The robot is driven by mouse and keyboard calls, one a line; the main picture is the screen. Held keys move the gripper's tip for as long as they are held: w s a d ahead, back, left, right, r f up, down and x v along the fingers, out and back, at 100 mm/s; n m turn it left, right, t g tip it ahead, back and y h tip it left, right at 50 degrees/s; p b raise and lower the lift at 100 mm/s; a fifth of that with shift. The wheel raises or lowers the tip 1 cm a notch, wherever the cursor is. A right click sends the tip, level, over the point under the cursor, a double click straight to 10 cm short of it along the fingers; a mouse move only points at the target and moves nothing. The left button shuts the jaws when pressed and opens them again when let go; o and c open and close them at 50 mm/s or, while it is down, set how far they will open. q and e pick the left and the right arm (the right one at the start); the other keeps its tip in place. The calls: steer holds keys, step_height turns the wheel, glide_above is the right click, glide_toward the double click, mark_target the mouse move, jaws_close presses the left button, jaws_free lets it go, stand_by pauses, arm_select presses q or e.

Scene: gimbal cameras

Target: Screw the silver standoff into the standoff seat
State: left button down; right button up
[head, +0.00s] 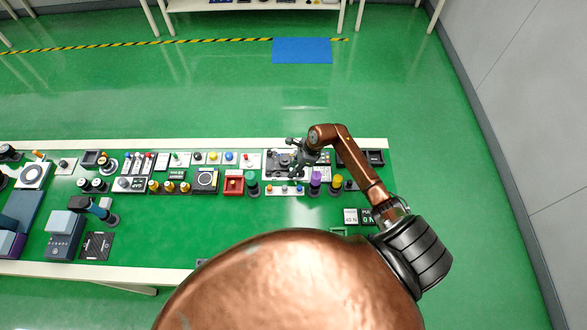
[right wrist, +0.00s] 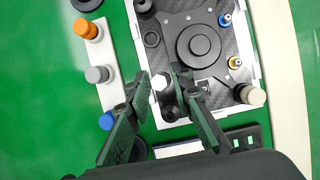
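My right gripper (head: 297,152) reaches over a dark plate on a white-edged panel (head: 271,175) at the far side of the bench. In the right wrist view, the silver hexagonal standoff (right wrist: 158,80) shows end-on between the two fingertips of my right gripper (right wrist: 162,82). The fingers are a little apart; whether both press on it is unclear. The dark plate (right wrist: 178,52) carries a large round disc (right wrist: 198,42). A black hexagonal piece (right wrist: 152,38) and a dark round piece (right wrist: 170,112) sit near the standoff. I cannot tell which is the standoff seat. My left gripper is out of view.
A strip with orange (right wrist: 86,29) and grey (right wrist: 97,74) knobs lies left. The green bench (head: 150,225) holds several other panels and knobs.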

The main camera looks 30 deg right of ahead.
jaws_close()
steer(key=shift+s, duration=0.1)
steer(key=shift+s+m+t+h+p, duration=0.15)
steer(key=shift+m+t+h+p, duration=0.35)
steer(key=shift+m+p, duration=1.2)
steer(key=shift+m, duration=0.3)
steer(key=shift+f, duration=0.1)
steer(key=shift+f+m, duration=0.1)
steer(key=shift+m, duration=0.2)
